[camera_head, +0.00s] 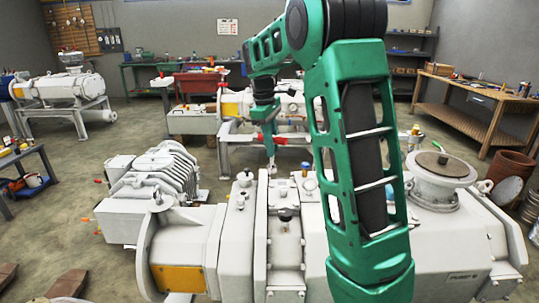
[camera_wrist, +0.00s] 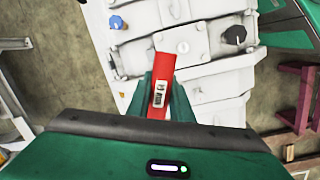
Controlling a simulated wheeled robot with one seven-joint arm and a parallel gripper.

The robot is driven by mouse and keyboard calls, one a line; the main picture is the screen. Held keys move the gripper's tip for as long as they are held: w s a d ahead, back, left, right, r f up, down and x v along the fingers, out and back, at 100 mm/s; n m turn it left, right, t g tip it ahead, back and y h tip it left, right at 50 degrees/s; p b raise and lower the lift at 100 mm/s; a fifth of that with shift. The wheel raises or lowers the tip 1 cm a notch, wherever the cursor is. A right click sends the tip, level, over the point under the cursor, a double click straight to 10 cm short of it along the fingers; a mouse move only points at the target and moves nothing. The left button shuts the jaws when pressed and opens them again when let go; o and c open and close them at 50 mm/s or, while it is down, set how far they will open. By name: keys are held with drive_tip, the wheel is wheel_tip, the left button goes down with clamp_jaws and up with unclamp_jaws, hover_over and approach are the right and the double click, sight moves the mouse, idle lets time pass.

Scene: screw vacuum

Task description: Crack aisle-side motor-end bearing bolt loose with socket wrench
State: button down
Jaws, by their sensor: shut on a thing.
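My gripper (camera_wrist: 161,88) is shut on a red-handled tool, which I take to be the socket wrench (camera_wrist: 165,66). The green fingers clasp it from both sides in the wrist view. Its far end lies over the pale pump casing (camera_wrist: 140,55); I cannot tell whether it touches a bolt. A light bolt-like head (camera_wrist: 183,47) shows just beyond the wrench. In the head view my gripper (camera_head: 270,148) points down above the middle of the white pump (camera_head: 232,240). The wrench is not clear there, and I cannot tell which bolt is the motor-end bearing one.
A finned motor-like unit (camera_head: 155,180) stands at the left of the pump, and a round flange (camera_head: 440,168) at its right. A blue knob (camera_wrist: 116,23) and a black knob (camera_wrist: 235,35) stick up from the casing. A wooden bench (camera_head: 480,100) is at the right wall.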

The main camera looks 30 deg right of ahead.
sight(272, 166)
drive_tip(key=shift+r, duration=0.2)
drive_tip(key=shift+f, duration=2.8)
drive_tip(key=shift+s+f, duration=0.1)
drive_tip(key=shift+f, duration=0.55)
drive_tip(key=shift+n, duration=1.4)
drive_tip(key=shift+r, duration=2.55)
